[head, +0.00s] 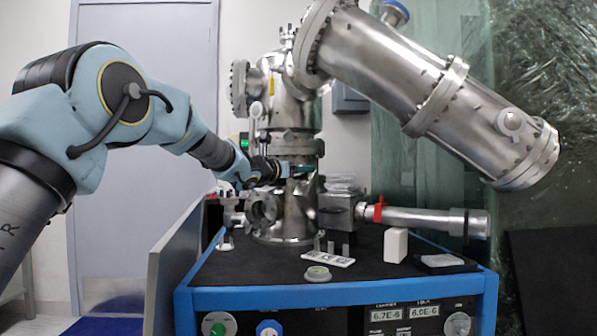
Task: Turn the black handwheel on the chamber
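The steel vacuum chamber (297,210) stands upright on the black top of a blue-framed cart. My arm reaches in from the left, and my gripper (288,170) is at the chamber's middle, just below a wide flange. The gripper is small and seen from the side, so I cannot tell whether its fingers are open or shut, or whether they touch anything. I cannot make out the black handwheel clearly. Dark parts show around my wrist and gripper, and these may hide it.
A horizontal pipe (425,219) with a red ring extends right. A white block (395,245), a white plate (328,258) and a round grey piece (318,273) lie on the cart top (275,275).

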